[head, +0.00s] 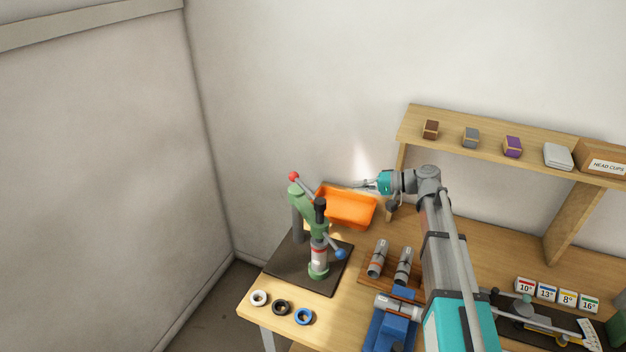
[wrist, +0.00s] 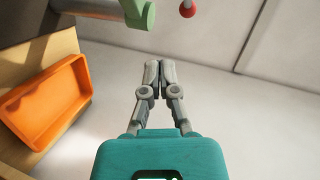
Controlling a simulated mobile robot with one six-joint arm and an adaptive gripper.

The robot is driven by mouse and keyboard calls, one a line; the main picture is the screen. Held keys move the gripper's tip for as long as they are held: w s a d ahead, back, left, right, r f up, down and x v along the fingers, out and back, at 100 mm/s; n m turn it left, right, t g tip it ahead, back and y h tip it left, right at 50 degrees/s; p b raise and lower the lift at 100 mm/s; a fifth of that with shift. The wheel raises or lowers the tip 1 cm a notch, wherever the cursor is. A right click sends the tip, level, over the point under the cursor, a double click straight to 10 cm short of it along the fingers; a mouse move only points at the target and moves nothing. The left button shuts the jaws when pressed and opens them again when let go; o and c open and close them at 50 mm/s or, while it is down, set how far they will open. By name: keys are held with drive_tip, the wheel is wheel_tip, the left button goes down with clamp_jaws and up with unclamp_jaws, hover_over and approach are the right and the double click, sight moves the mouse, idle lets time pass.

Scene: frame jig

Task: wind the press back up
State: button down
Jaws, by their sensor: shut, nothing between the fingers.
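The green press (head: 309,222) stands on a dark base plate at the left end of the bench. Its lever has a red ball (head: 293,176) at the upper left and a blue ball (head: 340,254) at the lower right. A grey and red cylinder (head: 319,257) is upright under the ram. My gripper (head: 362,184) is in the air behind and right of the press, above the orange bin, apart from the lever. In the wrist view my gripper (wrist: 154,64) is shut and empty; the red ball (wrist: 187,9) and part of the green press (wrist: 145,15) show at the top.
An orange bin (head: 346,208) is behind the press, below my gripper. Several rings (head: 281,308) lie at the front edge. A wooden shelf (head: 480,135) rises at the back right.

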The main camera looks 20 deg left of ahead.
sight(306, 190)
drive_tip(key=shift+w+a+r+y, duration=0.35)
drive_tip(key=shift+w+a+r, duration=0.1)
drive_tip(key=shift+r, duration=0.15)
drive_tip(key=shift+w+a+r+y, duration=0.3)
drive_tip(key=shift+a+r+y, duration=0.1)
drive_tip(key=shift+r, duration=0.2)
drive_tip(key=shift+a, duration=0.15)
drive_tip(key=shift+s+a+f+b, duration=0.35)
drive_tip(key=shift+s+a, duration=0.35)
drive_tip(key=shift+a, duration=1.3)
drive_tip(key=shift+s+a+f+b, duration=0.4)
drive_tip(key=shift+s+a, duration=0.3)
drive_tip(key=shift+a, duration=1.3)
drive_tip(key=shift+s+a+f+b, duration=0.35)
drive_tip(key=shift+s+a, duration=0.35)
drive_tip(key=shift+a, duration=1.3)
